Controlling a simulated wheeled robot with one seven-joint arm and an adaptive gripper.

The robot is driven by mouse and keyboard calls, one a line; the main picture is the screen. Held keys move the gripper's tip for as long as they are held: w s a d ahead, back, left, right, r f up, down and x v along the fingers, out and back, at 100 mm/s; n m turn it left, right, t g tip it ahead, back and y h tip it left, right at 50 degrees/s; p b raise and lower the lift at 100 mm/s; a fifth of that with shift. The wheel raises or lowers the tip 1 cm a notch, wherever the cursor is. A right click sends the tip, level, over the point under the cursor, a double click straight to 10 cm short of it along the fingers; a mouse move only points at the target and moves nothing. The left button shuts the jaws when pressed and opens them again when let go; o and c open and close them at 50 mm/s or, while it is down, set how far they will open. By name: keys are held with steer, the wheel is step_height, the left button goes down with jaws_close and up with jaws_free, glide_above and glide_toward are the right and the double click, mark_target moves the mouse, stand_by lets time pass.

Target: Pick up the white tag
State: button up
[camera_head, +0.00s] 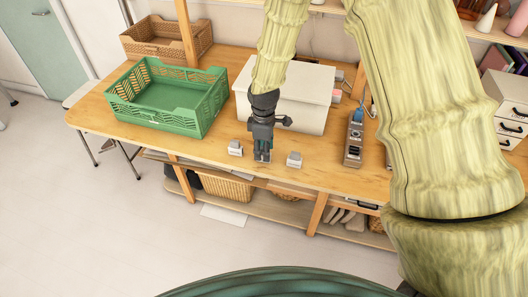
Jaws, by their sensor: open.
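Two small whitish pieces lie near the front edge of the wooden table; either could be the white tag. One whitish piece (235,148) is just left of my gripper, the other whitish piece (294,160) just right of it. My gripper (262,157) points down between them, low over the table. It is open. Whether anything lies between its fingers is too small to tell. I cannot tell whether the fingertips touch the table.
A green crate (150,118) stands on the table (105,128) at left, with a brown basket (160,45) behind it. A white lidded box (307,103) stands right behind my gripper. A narrow grey-brown device (354,145) stands to the right. Free tabletop lies between crate and gripper.

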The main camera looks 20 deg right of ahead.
steer(key=shift+f, duration=0.9)
steer(key=c, duration=0.8)
steer(key=shift+r, duration=0.2)
